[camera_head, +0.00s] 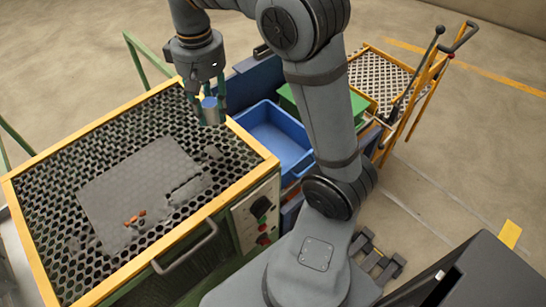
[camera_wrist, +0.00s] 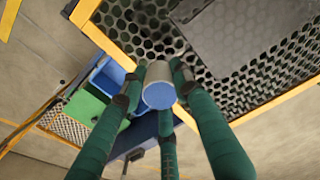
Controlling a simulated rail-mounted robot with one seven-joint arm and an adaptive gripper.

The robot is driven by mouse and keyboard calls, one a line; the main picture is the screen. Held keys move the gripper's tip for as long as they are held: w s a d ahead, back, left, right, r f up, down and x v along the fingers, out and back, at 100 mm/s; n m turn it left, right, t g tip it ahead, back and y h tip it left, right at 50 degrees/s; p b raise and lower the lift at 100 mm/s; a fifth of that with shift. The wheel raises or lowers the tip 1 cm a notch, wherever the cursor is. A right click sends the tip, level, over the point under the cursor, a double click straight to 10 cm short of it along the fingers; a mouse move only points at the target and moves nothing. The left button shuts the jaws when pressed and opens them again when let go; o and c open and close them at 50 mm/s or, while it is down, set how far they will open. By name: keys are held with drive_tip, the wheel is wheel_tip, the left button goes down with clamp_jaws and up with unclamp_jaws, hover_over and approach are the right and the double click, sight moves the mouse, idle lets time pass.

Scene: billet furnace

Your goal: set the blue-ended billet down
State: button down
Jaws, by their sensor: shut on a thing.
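The blue-ended billet (camera_wrist: 158,95) is a short grey cylinder with a blue end face. My gripper (camera_head: 208,106), with green fingers, is shut on it. In the head view the billet (camera_head: 210,104) hangs upright between the fingers, blue end up, at the far right corner of the perforated table. In the wrist view the fingers (camera_wrist: 155,88) close around it and its blue end faces the camera. The billet's lower end is partly hidden, and I cannot tell whether it touches anything below.
The yellow-edged perforated table (camera_head: 60,185) bears a grey plate (camera_head: 140,190) with small orange-brown bits (camera_head: 134,218) and dark scraps. A blue bin (camera_head: 275,135) stands right of it, with a green box (camera_head: 360,103) behind. A yellow cart (camera_head: 375,75) stands farther back.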

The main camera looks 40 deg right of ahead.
drive_tip(key=w+d+f+b, duration=0.4)
drive_tip(key=w+d+f, duration=0.25)
drive_tip(key=d, duration=0.25)
hover_over(281, 155)
drive_tip(key=s+a, duration=0.2)
drive_tip(key=f, duration=3.2)
drive_tip(key=shift+w+d+f+b, duration=0.2)
drive_tip(key=shift+f+b, duration=0.05)
drive_tip(key=shift+b, duration=0.1)
drive_tip(key=shift+f, duration=2.05)
drive_tip(key=shift+f, duration=0.1)
drive_tip(key=c, duration=1.3)
unclamp_jaws()
